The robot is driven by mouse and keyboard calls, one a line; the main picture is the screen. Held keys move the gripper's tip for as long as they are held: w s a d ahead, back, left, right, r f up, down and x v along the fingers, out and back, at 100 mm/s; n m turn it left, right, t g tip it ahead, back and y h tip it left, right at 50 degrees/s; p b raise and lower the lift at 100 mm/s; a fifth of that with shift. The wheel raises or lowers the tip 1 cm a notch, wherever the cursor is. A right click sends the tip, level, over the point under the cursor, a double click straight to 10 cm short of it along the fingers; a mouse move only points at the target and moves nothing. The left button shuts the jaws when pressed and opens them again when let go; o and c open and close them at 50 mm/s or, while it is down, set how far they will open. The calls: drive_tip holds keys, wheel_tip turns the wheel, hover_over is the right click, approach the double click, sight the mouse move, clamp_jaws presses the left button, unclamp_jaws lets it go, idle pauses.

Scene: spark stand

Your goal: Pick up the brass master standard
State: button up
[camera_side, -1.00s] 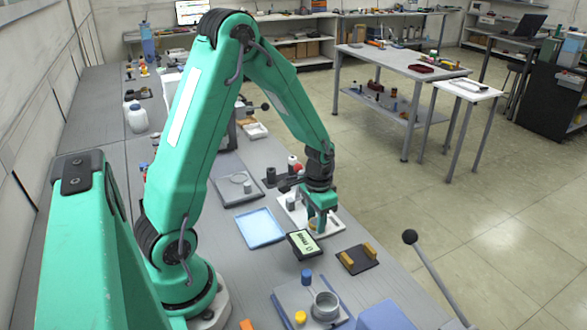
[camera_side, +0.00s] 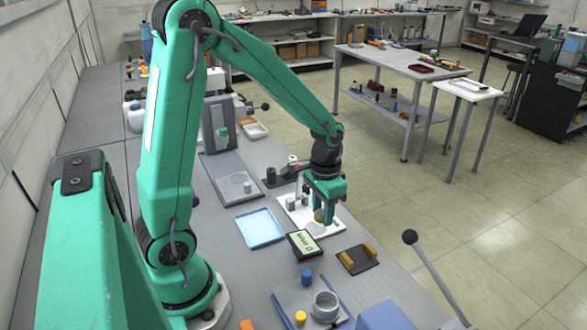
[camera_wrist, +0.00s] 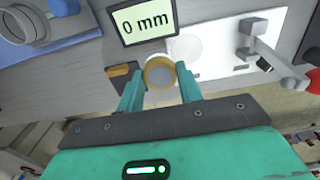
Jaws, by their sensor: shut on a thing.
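The brass master standard (camera_wrist: 149,74) is a short round piece with a brass rim and a grey top face. It sits between the two teal fingers of my gripper (camera_wrist: 160,84) in the wrist view. In the side view my gripper (camera_side: 322,212) is shut on it, and part of the brass (camera_side: 319,216) shows between the fingers. They hang over the white base plate (camera_side: 336,227) of the gauge stand. A pale round spot (camera_wrist: 186,48) on the plate is bare. The readout (camera_wrist: 147,20) beside the plate shows 0 mm.
A blue tray (camera_side: 260,228) lies left of the plate. A dark block with brass bars (camera_side: 358,260) is nearer the camera. The stand's grey post and arm (camera_wrist: 262,45) rise close on the plate. A grey ring (camera_side: 325,305) stands at the front.

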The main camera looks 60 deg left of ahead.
drive_tip(key=s+d+r, duration=0.2)
drive_tip(key=d+r, duration=0.2)
drive_tip(key=d, duration=0.2)
drive_tip(key=shift+d, duration=0.3)
